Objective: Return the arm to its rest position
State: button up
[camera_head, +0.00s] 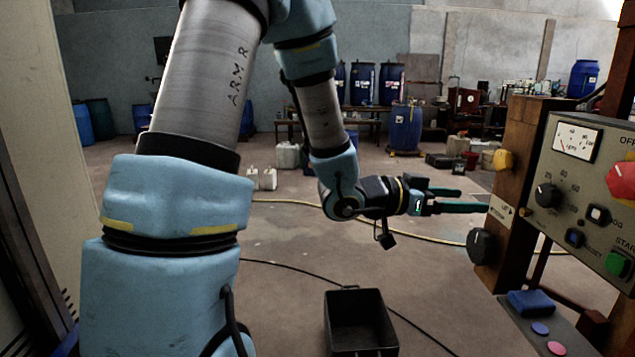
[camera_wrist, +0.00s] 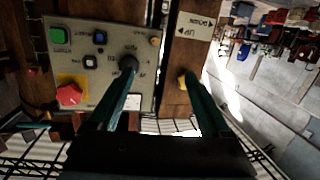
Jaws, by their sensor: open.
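My arm, pale blue and grey metal, reaches from the left of the head view to the middle, bent at the elbow. My gripper (camera_head: 474,200) is at its end, level and pointing right toward the control panel (camera_head: 567,215). Its two dark green fingers are apart with nothing between them. In the wrist view my gripper (camera_wrist: 160,78) faces the panel (camera_wrist: 88,45) and its wooden post. The left fingertip overlaps a black dial (camera_wrist: 128,62) and the right one a yellow knob (camera_wrist: 190,78). I cannot tell whether either touches.
The panel carries a red button (camera_head: 622,180), a green button (camera_head: 617,263) and a gauge (camera_head: 575,141). A black knob (camera_head: 480,245) sits on the post below my gripper. An open black bin (camera_head: 360,320) stands on the floor. Blue drums (camera_head: 406,128) stand far back; the middle floor is mostly clear.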

jog(key=w+a+f+n+t+y, duration=0.35)
jog(key=w+a+y, duration=0.2)
jog(key=a, duration=0.45)
jog(key=w+a+f+n+t+y, duration=0.35)
jog(key=w+a+y, duration=0.2)
jog(key=a, duration=0.35)
jog(key=s+a+f+n+g+y, duration=0.2)
jog(key=s+a+n+g, duration=0.1)
jog(key=a, duration=0.5)
jog(key=s+a+f+n+g+y, duration=0.2)
jog(key=s+a+n+g+y, duration=0.1)
jog(key=s+a, duration=0.5)
jog(key=shift+s+a+n+g, duration=0.3)
jog(key=shift+a+n+g, duration=0.3)
jog(key=shift+a+n, duration=0.3)
jog(key=shift+d, duration=0.1)
